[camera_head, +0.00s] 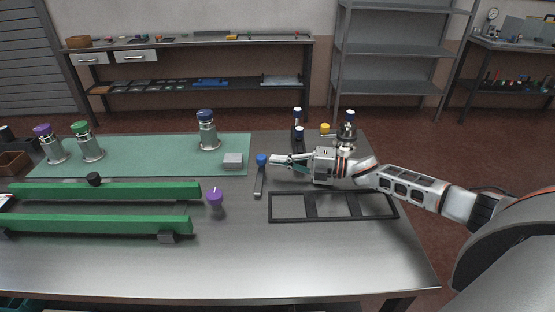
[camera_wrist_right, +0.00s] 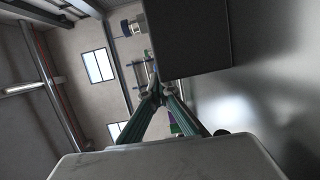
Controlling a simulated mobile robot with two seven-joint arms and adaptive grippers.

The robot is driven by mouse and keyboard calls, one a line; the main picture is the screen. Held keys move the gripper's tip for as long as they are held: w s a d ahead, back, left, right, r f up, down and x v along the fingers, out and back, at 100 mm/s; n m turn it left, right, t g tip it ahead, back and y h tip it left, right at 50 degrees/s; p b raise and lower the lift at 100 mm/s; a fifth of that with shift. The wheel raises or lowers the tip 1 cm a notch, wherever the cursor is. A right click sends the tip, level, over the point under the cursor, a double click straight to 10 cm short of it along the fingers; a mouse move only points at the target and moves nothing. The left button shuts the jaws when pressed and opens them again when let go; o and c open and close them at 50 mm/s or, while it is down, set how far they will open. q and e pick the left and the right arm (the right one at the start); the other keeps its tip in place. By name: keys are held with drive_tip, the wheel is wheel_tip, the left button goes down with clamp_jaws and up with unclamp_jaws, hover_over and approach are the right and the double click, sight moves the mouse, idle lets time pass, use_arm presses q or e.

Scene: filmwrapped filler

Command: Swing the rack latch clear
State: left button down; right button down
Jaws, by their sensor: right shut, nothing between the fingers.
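A grey latch bar (camera_head: 259,183) with a blue knob (camera_head: 261,159) at its far end lies at the middle of the table. A dark rack frame (camera_head: 298,218) with three openings lies to its right. My right gripper (camera_head: 272,160) comes in from the right, with its fingertips right beside the blue knob; I cannot tell whether they touch it. In the right wrist view my fingers (camera_wrist_right: 160,94) meet at the tips with nothing between them. A dark flat-sided block (camera_wrist_right: 190,38) is close above them there. My left gripper is not in view.
Two long green bars (camera_head: 100,191) lie at left, with a purple-topped peg (camera_head: 215,197) by their ends. A green mat (camera_head: 160,143) carries a small grey block (camera_head: 233,160) and capped metal canisters (camera_head: 208,132). Blue-topped posts (camera_head: 298,122) stand behind my gripper. The front of the table is clear.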

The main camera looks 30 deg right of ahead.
drive_tip(key=shift+w+a, duration=0.15)
drive_tip(key=shift+a, duration=0.05)
drive_tip(key=shift+b+x, duration=0.5)
drive_tip(key=shift+x, duration=0.3)
drive_tip(key=shift+w+d, duration=0.1)
drive_tip(key=shift+d, duration=0.05)
